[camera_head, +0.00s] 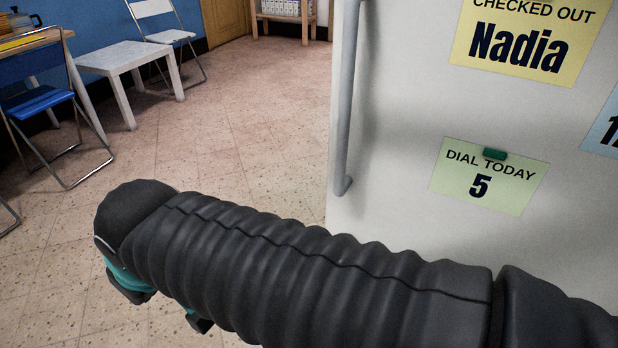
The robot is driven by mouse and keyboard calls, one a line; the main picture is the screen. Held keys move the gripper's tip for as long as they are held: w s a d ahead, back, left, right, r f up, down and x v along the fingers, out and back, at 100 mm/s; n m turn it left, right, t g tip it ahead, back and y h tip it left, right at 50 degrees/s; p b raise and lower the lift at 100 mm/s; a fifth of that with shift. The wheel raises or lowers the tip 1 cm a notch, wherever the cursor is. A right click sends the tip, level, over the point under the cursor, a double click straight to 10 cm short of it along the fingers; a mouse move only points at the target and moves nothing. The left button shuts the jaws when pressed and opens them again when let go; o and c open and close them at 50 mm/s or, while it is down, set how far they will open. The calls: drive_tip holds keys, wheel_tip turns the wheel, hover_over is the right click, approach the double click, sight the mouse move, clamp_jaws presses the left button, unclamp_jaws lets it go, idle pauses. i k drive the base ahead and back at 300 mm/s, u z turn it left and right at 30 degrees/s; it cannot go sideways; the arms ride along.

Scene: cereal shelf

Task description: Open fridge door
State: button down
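The pale grey-white fridge door (400,170) fills the right side of the view. Its long vertical grey handle (347,100) runs along the door's left edge and ends in a rounded foot at the bottom. No gap shows at the visible edge of the door, but I cannot tell whether it is fully shut. My black ribbed arm crosses the lower part of the view, in front of the door's lower part. Its rounded joint with teal parts is at the left, over the floor. Nothing visible touches the handle.
Notes reading "Nadia" (525,42) and "Dial today 5" (488,178) are on the door. At the left stand a blue folding chair (38,102), a small white table (120,55) and a white folding chair (168,37). The tiled floor (240,120) left of the door is clear.

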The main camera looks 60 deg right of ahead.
sight(478, 133)
drive_tip(key=z, duration=0.05)
drive_tip(key=i, duration=2.05)
drive_tip(key=z, duration=3.6)
